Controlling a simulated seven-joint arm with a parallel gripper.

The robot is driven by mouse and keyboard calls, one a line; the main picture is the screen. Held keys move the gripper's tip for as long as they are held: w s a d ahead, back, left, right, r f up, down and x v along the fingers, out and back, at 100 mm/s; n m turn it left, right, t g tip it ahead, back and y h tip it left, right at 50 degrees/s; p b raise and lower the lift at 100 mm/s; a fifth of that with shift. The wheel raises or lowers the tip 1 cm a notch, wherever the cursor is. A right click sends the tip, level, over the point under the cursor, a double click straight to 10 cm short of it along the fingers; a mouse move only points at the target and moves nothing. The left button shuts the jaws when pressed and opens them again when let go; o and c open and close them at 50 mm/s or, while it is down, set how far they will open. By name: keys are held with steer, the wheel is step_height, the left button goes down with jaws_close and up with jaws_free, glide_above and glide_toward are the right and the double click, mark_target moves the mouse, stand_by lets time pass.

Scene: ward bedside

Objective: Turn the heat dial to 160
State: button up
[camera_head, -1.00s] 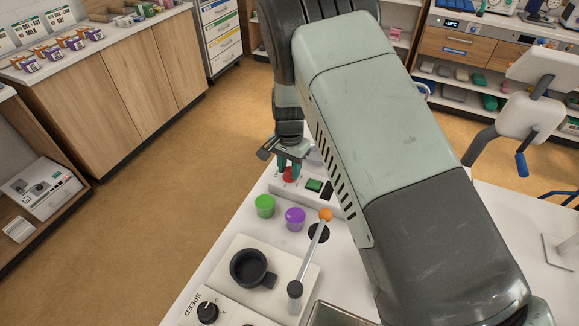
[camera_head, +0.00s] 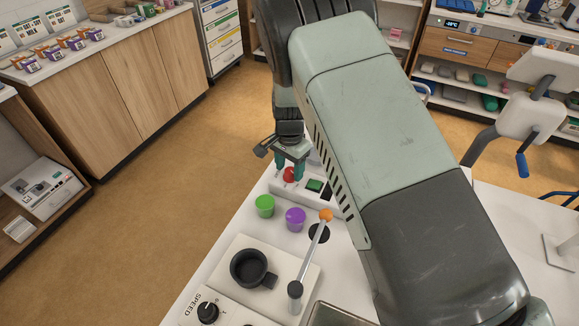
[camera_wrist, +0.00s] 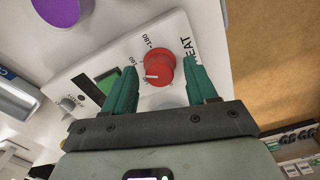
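The heat dial (camera_wrist: 160,70) is a red knob on a white panel (camera_wrist: 85,68), with HEAT printed beside it in the wrist view. Its white pointer line points left in that view. Numerals are printed around it; one looks like 180, the others are hard to read. In the head view the dial (camera_head: 289,174) sits at the panel's far end, partly hidden by my fingers. My gripper (camera_wrist: 163,72) is open, with one teal finger on each side of the dial and a visible gap on both sides. My gripper also shows in the head view (camera_head: 290,172).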

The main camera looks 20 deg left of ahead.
mark_target(290, 170)
step_height(290, 170, up, 11)
stand_by(0.8)
steer(key=shift+f, duration=0.15)
